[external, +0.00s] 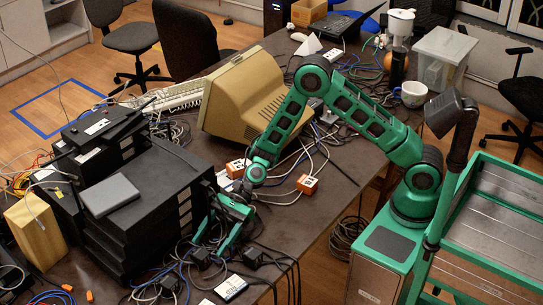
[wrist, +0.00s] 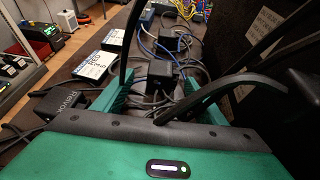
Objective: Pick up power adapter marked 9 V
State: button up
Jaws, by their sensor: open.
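Several black power adapters lie among cables on the dark table. One black adapter (external: 202,257) is just beyond my fingertips; in the wrist view this adapter (wrist: 161,74) shows between and ahead of the fingers. A second adapter (wrist: 72,100), with pale lettering too small to read surely, lies left of my gripper in the wrist view. A third adapter (wrist: 166,41) lies farther off. I cannot tell which one is marked 9 V. My gripper (external: 210,246) is open and empty, low over the table and pointing down at the near adapter.
A stack of black boxes (external: 150,215) stands close beside my gripper. White-and-blue boxes (wrist: 91,65) lie to the left in the wrist view. Loose black cables arch across the fingers in that view. A beige monitor (external: 245,95) and orange-and-white blocks (external: 306,184) are behind.

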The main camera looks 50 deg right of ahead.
aim_at(203, 249)
jog(key=shift+w+r+x, duration=0.1)
jog(key=shift+x, duration=0.8)
jog(key=shift+w+r+x, duration=0.15)
jog(key=shift+x, duration=0.8)
jog(key=shift+w+r+x, duration=0.1)
jog(key=shift+x, duration=0.8)
jog(key=shift+a, duration=0.1)
jog(key=c, duration=1.2)
